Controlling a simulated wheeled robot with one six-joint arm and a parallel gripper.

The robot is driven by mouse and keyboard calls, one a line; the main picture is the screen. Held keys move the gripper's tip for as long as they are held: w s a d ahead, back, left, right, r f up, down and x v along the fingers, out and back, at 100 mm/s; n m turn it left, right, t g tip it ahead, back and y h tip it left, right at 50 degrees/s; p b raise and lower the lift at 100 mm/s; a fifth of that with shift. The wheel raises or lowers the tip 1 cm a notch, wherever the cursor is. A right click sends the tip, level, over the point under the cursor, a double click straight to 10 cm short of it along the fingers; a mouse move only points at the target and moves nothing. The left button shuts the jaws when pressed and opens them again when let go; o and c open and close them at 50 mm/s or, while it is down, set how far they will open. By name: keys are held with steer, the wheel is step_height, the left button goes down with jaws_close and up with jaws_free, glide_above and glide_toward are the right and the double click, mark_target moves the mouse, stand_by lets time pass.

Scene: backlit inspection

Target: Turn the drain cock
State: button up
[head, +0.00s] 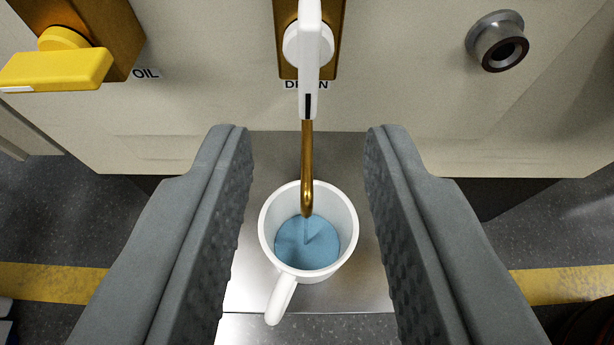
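My gripper (305,145) is open and empty. Its two grey fingers are on either side of the spout and mug, with the lever tip just beyond the fingertips.
A yellow lever (58,68) labelled "OIL" sticks out at upper left. A round metal port (497,41) with a dark opening is at upper right. The mug stands on a metal shelf (262,295). The beige panel (200,105) is bare between these fittings.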

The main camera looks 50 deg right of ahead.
steer(key=v, duration=0.9)
steer(key=shift+s+a, duration=0.1)
